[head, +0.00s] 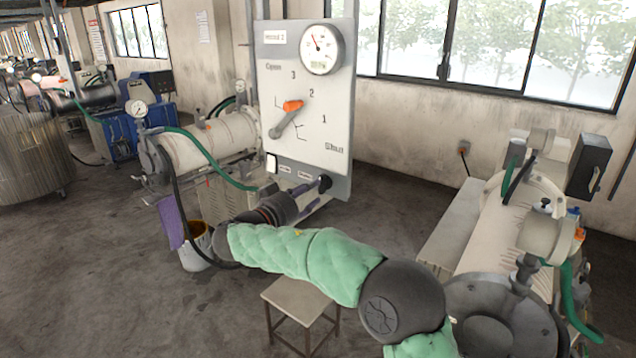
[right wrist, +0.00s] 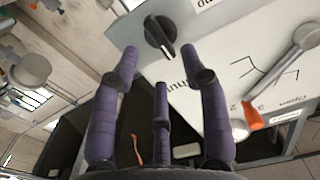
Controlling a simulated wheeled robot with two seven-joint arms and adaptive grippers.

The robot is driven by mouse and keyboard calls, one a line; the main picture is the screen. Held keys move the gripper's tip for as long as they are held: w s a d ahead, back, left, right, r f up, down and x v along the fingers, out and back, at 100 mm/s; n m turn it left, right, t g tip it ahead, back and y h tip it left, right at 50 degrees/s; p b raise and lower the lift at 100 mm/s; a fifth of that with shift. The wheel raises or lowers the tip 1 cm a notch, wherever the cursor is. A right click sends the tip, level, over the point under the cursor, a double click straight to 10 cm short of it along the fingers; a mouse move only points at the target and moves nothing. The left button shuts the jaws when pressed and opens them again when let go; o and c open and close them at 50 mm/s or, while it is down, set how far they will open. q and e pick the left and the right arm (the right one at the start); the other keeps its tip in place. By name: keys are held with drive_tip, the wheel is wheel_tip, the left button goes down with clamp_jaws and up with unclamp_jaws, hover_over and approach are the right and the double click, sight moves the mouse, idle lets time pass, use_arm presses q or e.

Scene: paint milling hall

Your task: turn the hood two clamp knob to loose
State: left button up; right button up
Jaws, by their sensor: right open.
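The clamp knob, black with a pale pointer line, sits at the lower right of a light grey panel (head: 300,160). It shows near the panel edge in the head view (head: 325,183) and large in the right wrist view (right wrist: 160,34). My right gripper (head: 308,196) reaches the panel's lower edge from below. In the right wrist view its purple fingers (right wrist: 160,56) are spread open, with the knob just beyond and between the tips. They look apart from the knob. Small labels beside the knob are too blurred to read. My left gripper is not in view.
A lever with an orange grip (head: 292,106) and a round gauge (head: 320,49) are on the same panel. A stool (head: 300,298) stands below my right arm. A bucket (head: 196,248) stands on the left, and a mill (head: 510,215) on the right. Open floor lies at the left.

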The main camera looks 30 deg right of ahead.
sight(323, 184)
drive_tip(key=p+x, duration=0.1)
drive_tip(key=x, duration=0.3)
drive_tip(key=shift+w+d, duration=0.1)
drive_tip(key=shift+d, duration=0.05)
clamp_jaws()
